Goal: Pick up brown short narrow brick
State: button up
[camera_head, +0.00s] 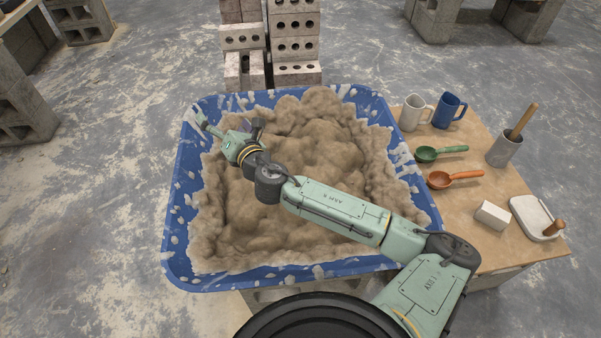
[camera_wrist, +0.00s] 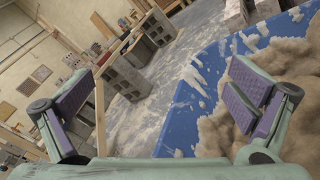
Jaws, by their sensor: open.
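Stacked bricks stand behind the blue tub in the head view. The left column has plain brown bricks (camera_head: 240,10) at the top, with paler holed bricks (camera_head: 241,37) below. I cannot tell which one is the short narrow brick. Part of a brick stack (camera_wrist: 235,14) also shows at the top right of the wrist view. My gripper (camera_head: 228,124) is above the left back part of the tub, apart from the bricks. In the wrist view its two jaws (camera_wrist: 165,88) are wide apart with nothing between them.
The blue tub (camera_head: 178,215) holds heaped mortar (camera_head: 265,225) under my arm. A wooden table (camera_head: 500,250) on the right carries a white mug (camera_head: 413,110), blue mug (camera_head: 449,107), scoops, a grey pot (camera_head: 503,150) and a white block (camera_head: 492,215). Concrete blocks (camera_head: 82,20) stand farther off.

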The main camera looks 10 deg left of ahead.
jog(key=w+d+f+t+h, duration=0.1)
jog(key=w+d+f+h, duration=0.15)
jog(key=d+f, duration=0.5)
jog(key=w+d+f+h, duration=0.1)
jog(key=d+f+h, duration=0.2)
jog(key=d+f, duration=0.45)
jog(key=n+h, duration=0.2)
jog(key=h, duration=0.2)
send_near(339, 180)
jog(key=x, duration=0.3)
jog(key=shift+w+a+b, duration=0.15)
jog(key=shift+w+b, duration=0.15)
jog(key=shift+b, duration=0.05)
jog(key=shift+w+f, duration=0.2)
jog(key=x, duration=0.6)
jog(key=shift+w+f+p, duration=0.15)
jog(key=shift+w+p, duration=0.15)
jog(key=shift+p, duration=0.1)
jog(key=shift+c, duration=0.4)
jog(key=c, duration=1.6)
jog(key=shift+o, duration=0.2)
